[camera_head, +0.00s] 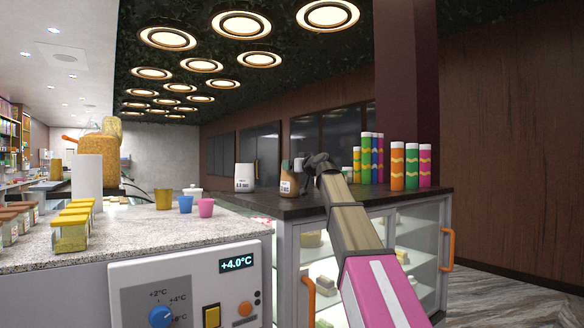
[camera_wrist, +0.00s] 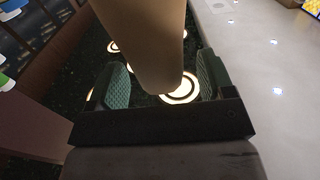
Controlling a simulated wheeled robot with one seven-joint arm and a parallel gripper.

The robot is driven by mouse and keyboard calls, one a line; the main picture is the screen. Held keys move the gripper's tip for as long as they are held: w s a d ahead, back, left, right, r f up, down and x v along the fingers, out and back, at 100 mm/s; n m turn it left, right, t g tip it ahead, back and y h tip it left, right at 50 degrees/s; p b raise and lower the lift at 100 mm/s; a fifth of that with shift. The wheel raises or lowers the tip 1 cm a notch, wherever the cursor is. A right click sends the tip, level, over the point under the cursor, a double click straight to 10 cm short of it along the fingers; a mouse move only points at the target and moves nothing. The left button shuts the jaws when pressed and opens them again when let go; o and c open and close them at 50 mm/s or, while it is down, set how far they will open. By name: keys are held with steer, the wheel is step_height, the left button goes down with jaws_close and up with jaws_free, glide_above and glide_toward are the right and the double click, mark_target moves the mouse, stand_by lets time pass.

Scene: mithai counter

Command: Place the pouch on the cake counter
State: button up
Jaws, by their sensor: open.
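A brown package with a pale label (camera_head: 288,184), which looks like the pouch, stands upright on the dark top of the cake counter (camera_head: 330,203), near its left end. My gripper (camera_head: 307,162) is just right of the package, at about the height of its upper part. In the wrist view a tan-brown surface (camera_wrist: 145,40) rises between the two green-padded fingers of the open gripper (camera_wrist: 160,88).
A white labelled container (camera_head: 244,178) stands left of the package. Several colourful tubes (camera_head: 397,167) stand at the right. The speckled counter (camera_head: 150,232) holds yellow, blue and pink cups and yellow-lidded jars. An orange handle (camera_head: 447,248) sticks out from the glass case.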

steer(key=v, duration=1)
